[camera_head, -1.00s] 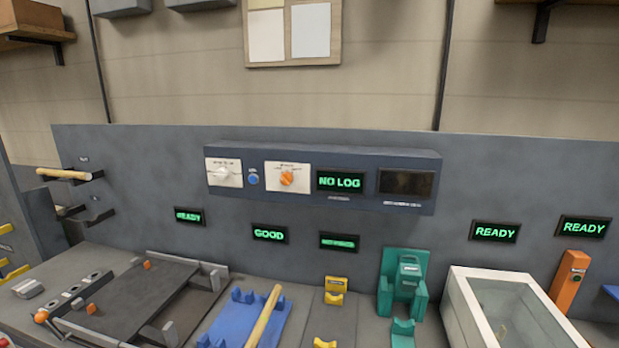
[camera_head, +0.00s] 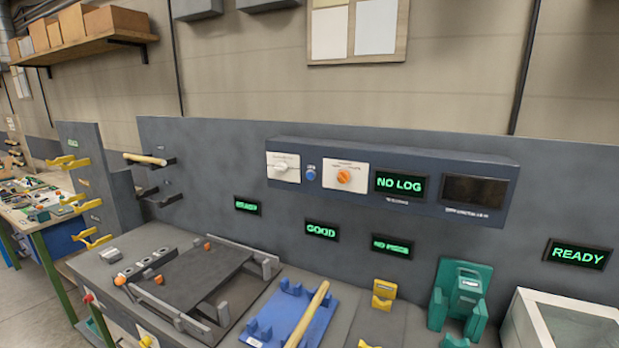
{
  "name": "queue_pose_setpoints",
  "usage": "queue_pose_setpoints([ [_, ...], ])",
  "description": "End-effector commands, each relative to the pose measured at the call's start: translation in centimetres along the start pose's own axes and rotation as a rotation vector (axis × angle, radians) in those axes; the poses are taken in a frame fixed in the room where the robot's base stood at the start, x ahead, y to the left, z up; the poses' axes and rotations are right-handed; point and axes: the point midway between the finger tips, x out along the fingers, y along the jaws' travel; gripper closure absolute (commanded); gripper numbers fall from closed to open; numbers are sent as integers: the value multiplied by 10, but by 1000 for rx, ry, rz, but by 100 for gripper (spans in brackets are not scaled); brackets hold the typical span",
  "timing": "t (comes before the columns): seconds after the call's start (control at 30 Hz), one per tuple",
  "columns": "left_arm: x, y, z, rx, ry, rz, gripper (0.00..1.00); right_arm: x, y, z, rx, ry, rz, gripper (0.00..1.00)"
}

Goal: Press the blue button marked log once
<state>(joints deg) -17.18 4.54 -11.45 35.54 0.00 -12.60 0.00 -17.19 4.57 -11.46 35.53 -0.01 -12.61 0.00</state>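The blue button (camera_head: 311,174) sits on the front of a dark blue control panel (camera_head: 430,203) on the grey back wall of the bench. It lies between a white plate with a white knob (camera_head: 281,167) and a white plate with an orange knob (camera_head: 344,177). A small label above the button is too small to read. To the right, a display (camera_head: 400,186) on the panel reads NO LOG in green. Neither of my grippers shows in the head view.
Below the panel, the bench holds a dark tray fixture (camera_head: 195,275), a blue cradle (camera_head: 280,316) with a wooden rod (camera_head: 308,314), a yellow holder (camera_head: 384,294) and a teal fixture (camera_head: 458,290). A white-framed box (camera_head: 530,318) stands at right. Wall pegs hold another rod (camera_head: 145,159).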

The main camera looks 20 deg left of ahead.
Motion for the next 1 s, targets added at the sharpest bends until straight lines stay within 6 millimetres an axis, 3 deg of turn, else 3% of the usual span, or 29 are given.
queue_pose_setpoints([
  [0.03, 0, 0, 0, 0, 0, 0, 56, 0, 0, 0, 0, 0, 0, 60],
  [0.37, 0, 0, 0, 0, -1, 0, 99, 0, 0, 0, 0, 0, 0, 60],
  [1.0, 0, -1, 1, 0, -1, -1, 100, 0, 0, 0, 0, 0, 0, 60],
])
